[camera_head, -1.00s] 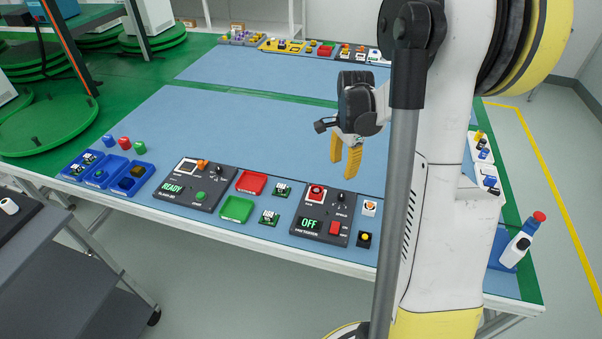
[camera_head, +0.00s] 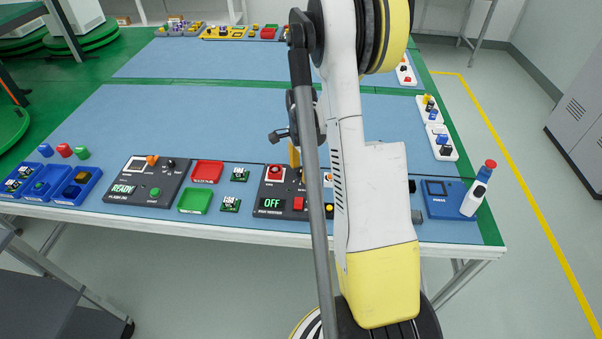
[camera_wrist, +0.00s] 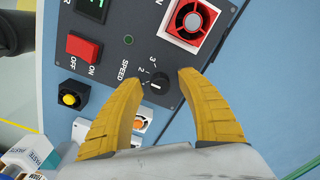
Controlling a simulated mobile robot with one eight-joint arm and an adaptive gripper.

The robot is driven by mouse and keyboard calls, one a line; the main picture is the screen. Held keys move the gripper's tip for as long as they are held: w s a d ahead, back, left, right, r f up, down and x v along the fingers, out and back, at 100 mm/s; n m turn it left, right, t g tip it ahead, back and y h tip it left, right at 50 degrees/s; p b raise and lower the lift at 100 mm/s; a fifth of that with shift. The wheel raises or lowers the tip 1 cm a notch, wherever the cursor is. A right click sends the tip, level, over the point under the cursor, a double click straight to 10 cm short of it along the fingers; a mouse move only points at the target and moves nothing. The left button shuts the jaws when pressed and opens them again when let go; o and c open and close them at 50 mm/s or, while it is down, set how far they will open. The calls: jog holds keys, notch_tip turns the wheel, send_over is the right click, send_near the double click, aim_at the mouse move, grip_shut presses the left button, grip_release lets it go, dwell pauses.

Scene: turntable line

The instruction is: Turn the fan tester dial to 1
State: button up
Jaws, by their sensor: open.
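The fan tester (camera_head: 270,188) is a dark panel on the near edge of the blue table, with a display reading OFF. Its black speed dial (camera_wrist: 159,83) shows in the wrist view, with the numbers 2 and 3 readable beside it; a small white mark is on the dial. The 1 is not readable. My gripper (camera_wrist: 158,78) is open, its yellow fingers on either side of the dial in that view; I cannot tell whether they touch it. In the head view my arm hides the dial and most of the gripper.
On the panel are a red-framed fan (camera_wrist: 190,20) and a red on/off switch (camera_wrist: 83,48). A black box with a yellow button (camera_wrist: 72,96) and an orange-and-white part (camera_wrist: 138,124) sit close beside it. Red (camera_head: 207,172) and green trays (camera_head: 194,201) lie left of the panel.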

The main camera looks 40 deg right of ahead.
jog(key=shift+c, duration=0.6)
grip_shut()
jog(key=shift+n, duration=0.4)
jog(key=n, duration=0.3)
jog(key=shift+n, duration=0.3)
jog(key=shift+n+b, duration=0.4)
jog(key=shift+n, duration=1.9)
